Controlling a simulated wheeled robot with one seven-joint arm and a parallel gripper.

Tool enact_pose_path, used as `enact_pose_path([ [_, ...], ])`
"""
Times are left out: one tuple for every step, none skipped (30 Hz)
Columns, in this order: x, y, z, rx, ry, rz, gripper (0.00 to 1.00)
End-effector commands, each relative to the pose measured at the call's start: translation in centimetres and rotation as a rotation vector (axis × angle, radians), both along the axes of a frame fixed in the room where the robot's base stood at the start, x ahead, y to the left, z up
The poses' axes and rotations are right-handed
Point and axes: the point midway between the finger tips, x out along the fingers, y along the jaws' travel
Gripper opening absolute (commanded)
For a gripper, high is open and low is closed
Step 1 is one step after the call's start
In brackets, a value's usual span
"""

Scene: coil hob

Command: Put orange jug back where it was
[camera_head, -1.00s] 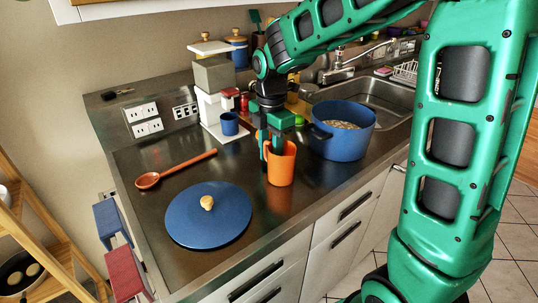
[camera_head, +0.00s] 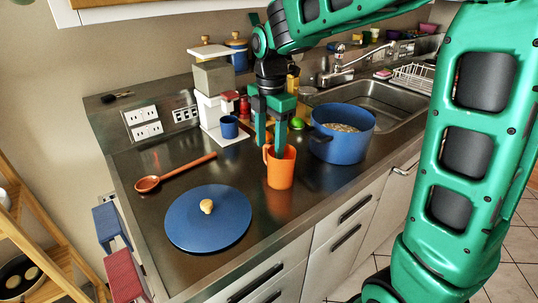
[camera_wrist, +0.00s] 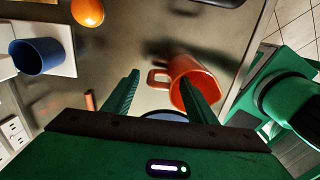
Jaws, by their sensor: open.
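The orange jug (camera_head: 281,170) stands upright on the dark worktop, between the blue lid and the blue pot. My gripper (camera_head: 270,146) points down, open and empty, with its fingertips around the height of the jug's rim. In the wrist view the jug (camera_wrist: 208,72) shows its open mouth, and its handle points left into the gap between the fingers of my gripper (camera_wrist: 160,88). The right finger overlaps the jug in that view; I cannot tell whether it touches.
A blue pot (camera_head: 341,143) with contents stands close to the jug's right. A blue lid (camera_head: 208,226) and an orange-brown spoon (camera_head: 178,173) lie to the left. A blue mug (camera_head: 228,127) stands behind on a white base. Bare worktop lies between spoon and jug.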

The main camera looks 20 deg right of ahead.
Motion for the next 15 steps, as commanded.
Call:
enact_pose_path([
  [0.0, 0.0, 1.2, 0.0, -0.004, 0.0, 0.52],
  [0.1, 0.0, 1.8, 0.001, -0.005, 0.0, 0.52],
  [0.0, 0.0, 2.5, 0.0, -0.003, 0.0, 0.52],
  [0.1, 0.0, 3.1, 0.0, -0.004, 0.0, 0.52],
  [0.0, 0.0, 3.6, 0.001, -0.003, 0.0, 0.52],
  [0.0, 0.0, 4.2, 0.0, -0.003, 0.001, 0.52],
  [0.0, 0.0, 4.7, 0.001, -0.002, 0.001, 0.52],
  [0.0, 0.0, 5.1, 0.0, -0.003, 0.001, 0.52],
  [0.0, 0.0, 5.5, 0.001, -0.002, 0.0, 0.52],
  [0.0, 0.0, 5.8, 0.0, -0.001, 0.0, 0.52],
  [0.0, 0.0, 6.1, 0.0, -0.001, 0.0, 0.52],
  [0.0, 0.0, 6.4, 0.001, -0.002, 0.0, 0.52],
  [0.0, 0.0, 6.6, 0.0, -0.001, 0.0, 0.52],
  [0.0, 0.0, 6.7, 0.0, -0.001, 0.0, 0.52],
  [-0.1, 0.0, 6.8, 0.0, 0.0, 0.0, 0.52],
])
